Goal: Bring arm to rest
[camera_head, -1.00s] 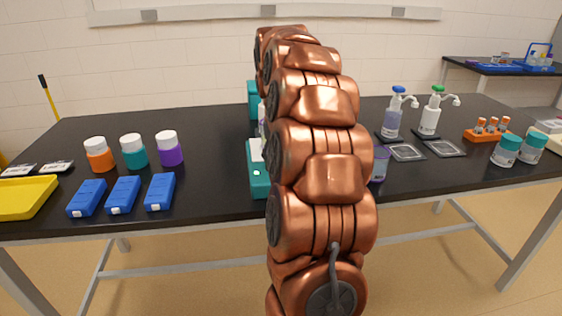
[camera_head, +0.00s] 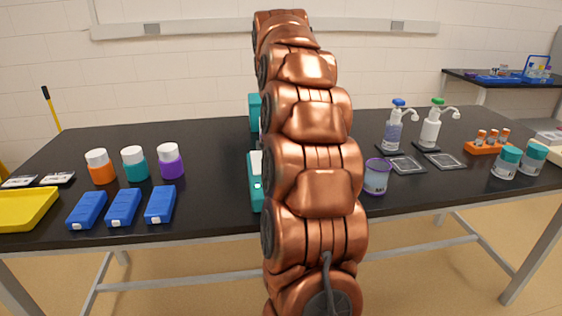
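My copper-coloured arm rises through the middle of the head view, in front of the black table (camera_head: 222,190). Its upper end reaches the top of the picture, above the table's far edge. My gripper is not visible, so I cannot see whether it holds anything. A teal device (camera_head: 255,187) stands behind my arm and is partly hidden by it. A cup with a purple rim (camera_head: 376,180) stands upright just right of my arm.
Orange, teal and purple jars (camera_head: 134,164) and blue boxes (camera_head: 123,208) stand left, near a yellow tray (camera_head: 22,212). Two pump bottles (camera_head: 393,132), an orange tube rack (camera_head: 484,148) and teal-lidded jars (camera_head: 507,162) stand right. The table between the purple jar and the teal device is clear.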

